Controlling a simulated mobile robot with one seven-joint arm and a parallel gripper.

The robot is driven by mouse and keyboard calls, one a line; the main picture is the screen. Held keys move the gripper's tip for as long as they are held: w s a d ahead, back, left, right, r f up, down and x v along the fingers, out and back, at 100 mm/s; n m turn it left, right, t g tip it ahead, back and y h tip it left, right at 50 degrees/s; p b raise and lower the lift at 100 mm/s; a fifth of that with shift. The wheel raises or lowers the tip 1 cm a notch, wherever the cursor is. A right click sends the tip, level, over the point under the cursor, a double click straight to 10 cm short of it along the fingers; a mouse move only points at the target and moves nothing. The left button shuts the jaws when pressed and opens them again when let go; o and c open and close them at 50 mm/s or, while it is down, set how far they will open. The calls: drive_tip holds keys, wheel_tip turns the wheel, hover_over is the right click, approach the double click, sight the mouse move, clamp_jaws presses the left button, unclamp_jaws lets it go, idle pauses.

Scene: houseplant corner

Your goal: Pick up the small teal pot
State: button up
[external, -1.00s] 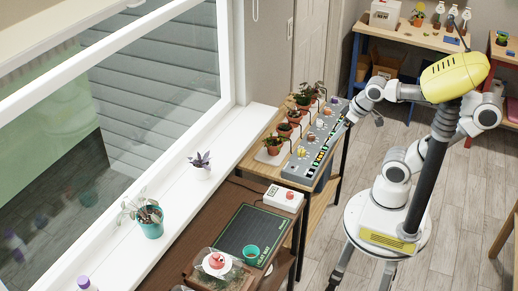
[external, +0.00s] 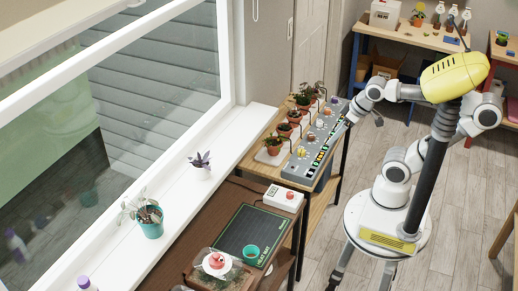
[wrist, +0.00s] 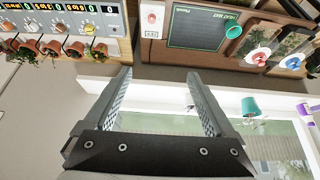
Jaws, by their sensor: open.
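A small teal pot (external: 251,252) stands on the front right part of the dark heat mat (external: 243,232) on the brown table; no plant shows in it. It also shows at the upper right in the wrist view (wrist: 234,31). A larger teal pot (external: 152,229) with a plant stands on the white windowsill, and it also shows in the wrist view (wrist: 250,107). My gripper (wrist: 160,78) is open, with nothing between its fingers, and well away from both teal pots. In the external view its fingers are hard to make out near the grey console.
A grey console (external: 318,150) and a row of terracotta pots (external: 273,145) occupy the wooden table behind. A white box with a red button (external: 283,198) sits beside the mat. A terrarium with a red-knobbed lid (external: 216,263) is in front. A dark-leaved plant in a white pot (external: 201,170) is on the sill.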

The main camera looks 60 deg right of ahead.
drive_tip(key=m+g+y+b, duration=0.7)
drive_tip(key=m+y+b, duration=0.6)
drive_tip(key=m+y, duration=0.45)
hover_over(248, 259)
drive_tip(key=d, duration=0.5)
drive_tip(key=shift+y, duration=0.25)
drive_tip(key=f, duration=3.2)
drive_tip(key=shift+w+f, duration=0.2)
drive_tip(key=shift+f, duration=0.1)
wheel_tip(248, 259, down, 6)
drive_tip(key=shift+b, duration=0.65)
drive_tip(key=a, duration=0.5)
drive_tip(key=shift+s+f+b, duration=0.2)
drive_tip(key=shift+f+b, duration=0.05)
drive_tip(key=shift+b, duration=0.15)
